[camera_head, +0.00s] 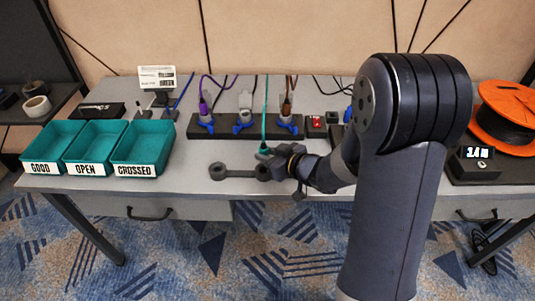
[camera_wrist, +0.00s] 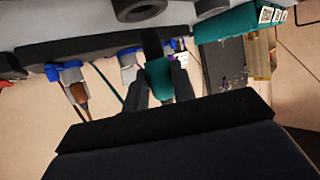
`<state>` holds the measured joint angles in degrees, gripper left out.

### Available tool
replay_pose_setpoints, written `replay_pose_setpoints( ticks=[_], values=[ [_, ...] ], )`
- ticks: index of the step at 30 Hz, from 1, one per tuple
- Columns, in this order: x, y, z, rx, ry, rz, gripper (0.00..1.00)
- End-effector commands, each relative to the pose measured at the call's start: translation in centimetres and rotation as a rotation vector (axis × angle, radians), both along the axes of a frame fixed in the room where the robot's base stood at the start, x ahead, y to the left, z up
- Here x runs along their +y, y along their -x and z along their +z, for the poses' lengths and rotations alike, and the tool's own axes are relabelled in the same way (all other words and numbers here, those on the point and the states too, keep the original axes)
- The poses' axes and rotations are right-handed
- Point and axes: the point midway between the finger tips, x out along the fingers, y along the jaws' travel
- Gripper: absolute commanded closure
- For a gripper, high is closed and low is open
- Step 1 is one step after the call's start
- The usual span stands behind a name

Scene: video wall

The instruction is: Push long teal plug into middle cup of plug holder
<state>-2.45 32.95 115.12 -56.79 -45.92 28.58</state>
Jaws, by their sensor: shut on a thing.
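My gripper (camera_head: 272,154) is at the table's front middle, in front of the dark power strip. In the wrist view my gripper (camera_wrist: 160,82) is shut on a teal plug (camera_wrist: 159,78); a bit of this plug (camera_head: 264,150) also shows in the head view. A teal cable (camera_head: 266,112) runs up from it towards the wall. The dark plug holder (camera_head: 238,173) lies on the table just below and left of my gripper, with two round cups showing; my arm may hide more of it. One dark cup (camera_wrist: 140,9) shows at the top of the wrist view, apart from the plug.
The power strip (camera_head: 222,132) holds purple, grey and brown plugs with blue parts. Several teal bins (camera_head: 142,143) stand at the left. A red switch (camera_head: 316,122) sits right of the strip. An orange spool (camera_head: 508,108) is at the far right.

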Motion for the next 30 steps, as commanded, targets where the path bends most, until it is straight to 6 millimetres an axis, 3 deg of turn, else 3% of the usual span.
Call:
replay_pose_setpoints(
  ticks=[30],
  values=[
    [0.0,0.0,-1.2,0.0,0.0,0.0,0.98]
  ],
)
